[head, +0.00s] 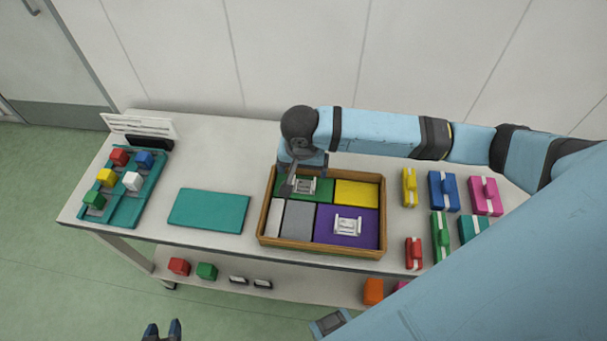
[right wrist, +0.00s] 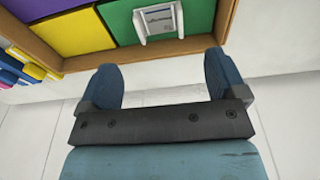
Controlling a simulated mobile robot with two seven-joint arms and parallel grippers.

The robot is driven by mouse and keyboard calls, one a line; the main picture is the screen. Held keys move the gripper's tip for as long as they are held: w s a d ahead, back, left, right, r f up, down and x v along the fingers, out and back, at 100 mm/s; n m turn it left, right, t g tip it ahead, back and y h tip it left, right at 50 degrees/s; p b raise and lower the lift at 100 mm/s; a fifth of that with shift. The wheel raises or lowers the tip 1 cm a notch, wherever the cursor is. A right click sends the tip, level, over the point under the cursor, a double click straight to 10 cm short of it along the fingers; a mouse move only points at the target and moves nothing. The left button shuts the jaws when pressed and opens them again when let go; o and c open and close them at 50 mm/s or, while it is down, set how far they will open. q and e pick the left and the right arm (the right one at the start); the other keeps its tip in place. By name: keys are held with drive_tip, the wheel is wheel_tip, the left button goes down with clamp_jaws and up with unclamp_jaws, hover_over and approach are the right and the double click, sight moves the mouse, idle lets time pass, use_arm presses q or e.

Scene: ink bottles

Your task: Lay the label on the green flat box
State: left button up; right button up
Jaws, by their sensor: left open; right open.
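A white label (head: 306,185) lies on the green flat box (head: 324,187) at the back left of a wooden crate (head: 320,250). In the right wrist view the label (right wrist: 158,22) rests on the green box (right wrist: 118,20), beyond my fingertips. My right gripper (head: 292,180) is over the crate's back left corner; in the right wrist view it (right wrist: 160,65) is open with nothing between its fingers. The arm hides part of the green box in the head view. My left gripper (head: 162,330) is open and empty at the bottom, away from the table.
The crate also holds a yellow box (head: 357,193), a grey box (head: 298,222) and a purple box (head: 372,232) with a similar white label (head: 347,226). A teal mat (head: 209,211) and a tray of coloured bottles (head: 125,211) are left; several coloured items stand right.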

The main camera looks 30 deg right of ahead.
use_arm(q)
drive_tip(key=shift+r, duration=0.1)
use_arm(e)
drive_tip(key=shift+s+a+r, duration=0.1)
drive_tip(key=shift+s+r, duration=0.05)
drive_tip(key=shift+r, duration=0.95)
drive_tip(key=shift+s+a+r, duration=0.1)
drive_tip(key=shift+r, duration=0.95)
